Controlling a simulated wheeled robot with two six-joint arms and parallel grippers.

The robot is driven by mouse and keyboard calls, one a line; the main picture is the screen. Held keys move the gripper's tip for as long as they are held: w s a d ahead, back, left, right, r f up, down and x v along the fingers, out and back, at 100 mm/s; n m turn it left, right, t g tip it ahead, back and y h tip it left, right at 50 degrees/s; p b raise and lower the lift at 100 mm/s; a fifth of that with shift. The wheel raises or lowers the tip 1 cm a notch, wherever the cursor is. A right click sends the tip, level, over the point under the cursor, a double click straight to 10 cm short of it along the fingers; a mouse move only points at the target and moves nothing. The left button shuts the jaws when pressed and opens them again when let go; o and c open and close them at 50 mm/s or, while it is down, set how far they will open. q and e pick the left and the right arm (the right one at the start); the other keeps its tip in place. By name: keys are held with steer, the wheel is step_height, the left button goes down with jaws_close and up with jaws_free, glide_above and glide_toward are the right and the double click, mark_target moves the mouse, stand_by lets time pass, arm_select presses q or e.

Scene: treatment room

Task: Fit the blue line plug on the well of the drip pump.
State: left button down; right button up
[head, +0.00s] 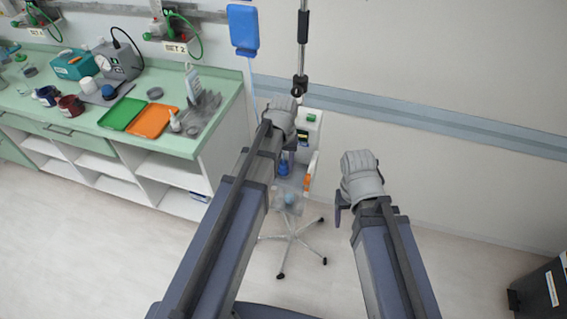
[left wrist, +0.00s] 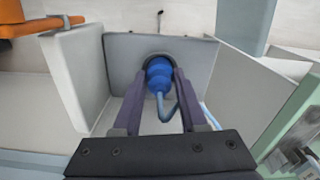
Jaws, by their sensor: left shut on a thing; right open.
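The blue line plug (left wrist: 159,76) is between the two fingers of my left gripper (left wrist: 162,88), which is shut on it. A thin blue line curves away from the plug to the right. Its far end meets a dark round ring, the well (left wrist: 146,58), on a grey panel of the drip pump (left wrist: 120,48); I cannot tell how deep it sits. In the head view the drip pump (head: 313,121) stands on the pole stand, partly hidden by my left arm, with the blue plug (head: 284,168) below the wrist. My right gripper (head: 340,212) is open and empty, to the right of the pump.
Pale side walls (left wrist: 75,72) flank the panel in the left wrist view. An orange part (head: 308,183) is at the pump's right side. A blue bag (head: 243,28) hangs upper left. The green counter (head: 190,85) holds trays and tools.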

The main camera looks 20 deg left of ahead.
arm_select(q)
steer(key=shift+f, duration=0.1)
stand_by(0.7)
steer(key=shift+c, duration=1.8)
jaws_free()
step_height(320, 180, up, 7)
steer(key=p, duration=0.7)
